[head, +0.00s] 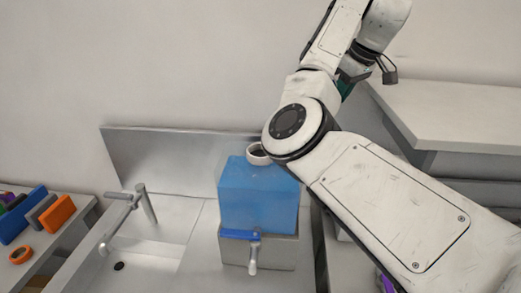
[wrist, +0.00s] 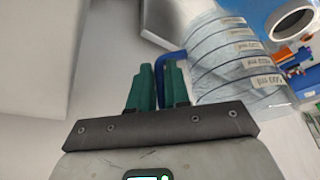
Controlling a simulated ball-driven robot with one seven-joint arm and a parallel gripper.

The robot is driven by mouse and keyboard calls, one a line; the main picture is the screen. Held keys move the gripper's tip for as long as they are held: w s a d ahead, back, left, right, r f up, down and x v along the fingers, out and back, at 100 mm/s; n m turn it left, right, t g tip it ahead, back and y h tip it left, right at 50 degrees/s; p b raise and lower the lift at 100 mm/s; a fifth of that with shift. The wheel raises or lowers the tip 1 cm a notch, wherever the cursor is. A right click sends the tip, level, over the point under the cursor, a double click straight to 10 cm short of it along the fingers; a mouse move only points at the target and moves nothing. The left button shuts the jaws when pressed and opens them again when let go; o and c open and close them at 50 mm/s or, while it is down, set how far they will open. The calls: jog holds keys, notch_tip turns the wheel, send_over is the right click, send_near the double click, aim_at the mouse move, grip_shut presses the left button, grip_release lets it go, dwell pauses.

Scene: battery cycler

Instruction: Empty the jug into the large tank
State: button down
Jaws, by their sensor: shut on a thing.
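The large tank (head: 258,196) is a translucent blue block on a grey stand, with a round white-rimmed opening on top and a blue-handled tap in front. The tank's opening (wrist: 293,19) also shows at the upper right in the wrist view. The jug (wrist: 235,55) is clear, with dark rings and labels, and has a blue handle (wrist: 168,60). My gripper (wrist: 158,70), with green fingers, is shut on that handle. In the head view my gripper (head: 345,88) is at the upper right, higher than the tank. The jug is hidden there, and its tilt is unclear.
A sink (head: 145,250) with a grey faucet (head: 130,208) is left of the tank. Orange, grey and blue pieces (head: 40,215) stand at the far left. A pale worktop (head: 450,110) is at the right. My arm covers much of the right side.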

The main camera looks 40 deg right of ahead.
notch_tip(320, 180, up, 7)
jog(key=shift+d+y, duration=0.25)
jog(key=shift+y, duration=0.15)
dwell(0.5)
